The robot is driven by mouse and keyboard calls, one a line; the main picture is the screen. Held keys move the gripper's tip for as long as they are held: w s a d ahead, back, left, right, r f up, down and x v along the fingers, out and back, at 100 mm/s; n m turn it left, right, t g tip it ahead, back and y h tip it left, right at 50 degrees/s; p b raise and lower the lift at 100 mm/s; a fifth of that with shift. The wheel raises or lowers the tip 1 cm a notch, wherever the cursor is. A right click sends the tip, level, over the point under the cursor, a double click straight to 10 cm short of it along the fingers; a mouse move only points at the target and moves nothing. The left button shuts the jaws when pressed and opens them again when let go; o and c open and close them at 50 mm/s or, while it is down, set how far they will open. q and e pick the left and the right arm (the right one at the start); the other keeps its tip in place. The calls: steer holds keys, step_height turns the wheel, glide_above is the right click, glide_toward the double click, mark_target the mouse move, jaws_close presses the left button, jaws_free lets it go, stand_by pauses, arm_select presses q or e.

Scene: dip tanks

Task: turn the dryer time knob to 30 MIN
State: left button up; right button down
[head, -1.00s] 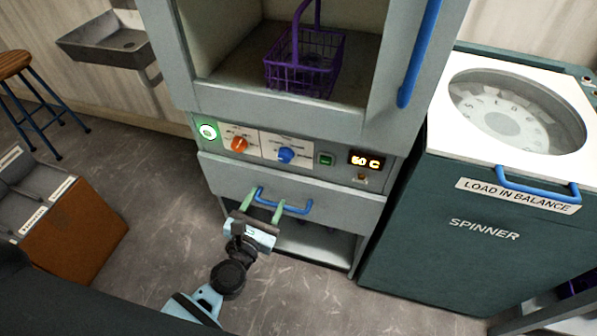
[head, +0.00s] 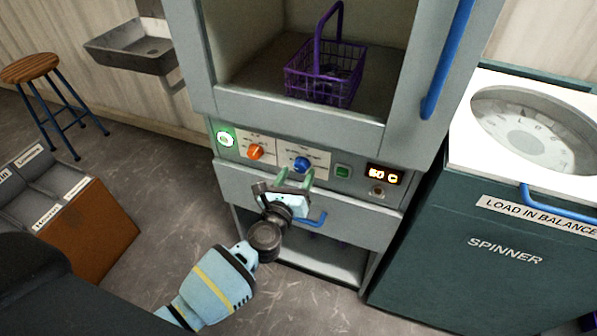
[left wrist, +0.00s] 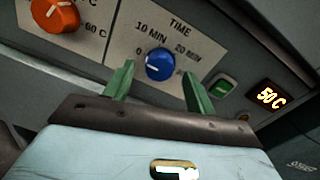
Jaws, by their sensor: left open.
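The blue time knob (head: 302,165) is on the dryer's front panel, right of the orange knob. In the left wrist view the blue time knob (left wrist: 159,66) sits under the word TIME, with 0, 10 MIN and 20 MIN marks around it; the lower right mark is partly hidden by a finger. Its pale pointer line seems to point left, near the 0 side. My left gripper (head: 294,180) is open in front of the panel, just below the knob. In the wrist view its green fingers (left wrist: 158,85) stand on either side of the knob; contact cannot be told. My right gripper is not in view.
The orange knob (head: 255,152), green button (head: 343,171) and display reading 50 C (head: 383,174) share the panel. A blue drawer handle (head: 312,220) is below. A purple basket (head: 325,85) sits in the dryer. The spinner (head: 490,230) stands close on the right.

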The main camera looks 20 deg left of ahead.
arm_select(q)
steer(key=shift+w, duration=0.9)
steer(key=c, duration=1)
